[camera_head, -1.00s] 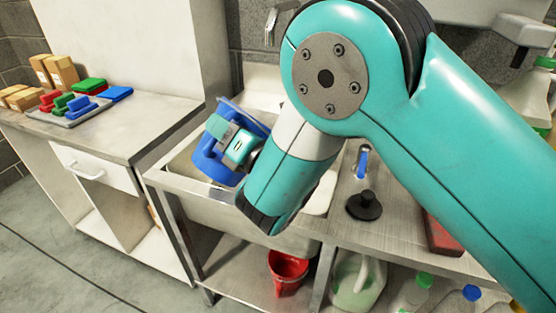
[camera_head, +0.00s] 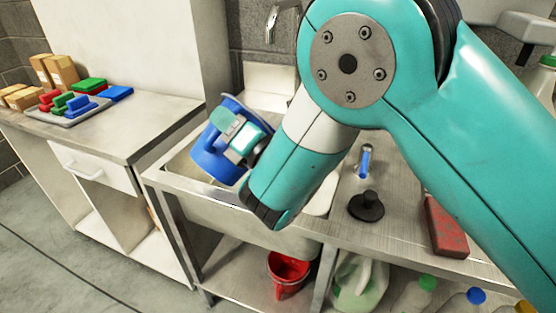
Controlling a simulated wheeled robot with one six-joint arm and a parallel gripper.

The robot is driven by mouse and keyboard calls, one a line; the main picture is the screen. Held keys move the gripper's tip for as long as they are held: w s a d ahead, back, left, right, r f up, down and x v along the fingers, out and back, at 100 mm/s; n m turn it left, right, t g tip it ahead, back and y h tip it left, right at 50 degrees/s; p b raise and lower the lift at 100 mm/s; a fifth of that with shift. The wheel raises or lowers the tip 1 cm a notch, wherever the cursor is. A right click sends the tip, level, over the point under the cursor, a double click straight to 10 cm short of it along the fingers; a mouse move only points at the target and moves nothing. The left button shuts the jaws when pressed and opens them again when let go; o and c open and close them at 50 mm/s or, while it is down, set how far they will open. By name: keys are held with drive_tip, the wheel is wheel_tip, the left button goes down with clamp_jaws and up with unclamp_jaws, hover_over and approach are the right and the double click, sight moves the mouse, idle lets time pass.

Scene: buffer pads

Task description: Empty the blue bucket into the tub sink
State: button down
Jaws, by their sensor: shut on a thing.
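The blue bucket (camera_head: 210,157) is over the left part of the tub sink (camera_head: 178,181), tilted, with its rim toward the upper right. My gripper (camera_head: 240,138) is shut on the bucket at its near right side. My arm's turquoise links cover the right part of the sink. The bucket's inside and whatever it holds are mostly hidden, and I see no liquid in the sink. The faucet (camera_head: 273,22) is above and behind the bucket.
A red bucket (camera_head: 287,272) stands on the shelf below. The left counter holds a tray of coloured pads (camera_head: 75,112) and boxes (camera_head: 60,70).

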drive_tip(key=shift+w+d+r+m+t+b, duration=0.2)
drive_tip(key=shift+w+d+m+t+b, duration=0.2)
drive_tip(key=shift+m+b, duration=0.15)
drive_tip(key=shift+w+d+r+m+t+b, duration=0.2)
drive_tip(key=shift+w+d+m+t+b, duration=0.1)
drive_tip(key=shift+d+m+b, duration=0.25)
idle(0.7)
drive_tip(key=shift+w+d+f+m+t+h+b, duration=0.25)
drive_tip(key=shift+w+d+f+m+b, duration=0.1)
drive_tip(key=shift+m+b, duration=0.4)
drive_tip(key=shift+w+d+f+m+t+h+b, duration=0.15)
drive_tip(key=shift+w+d+f+m+t+b, duration=0.15)
drive_tip(key=shift+m+b, duration=0.4)
drive_tip(key=shift+d, duration=0.1)
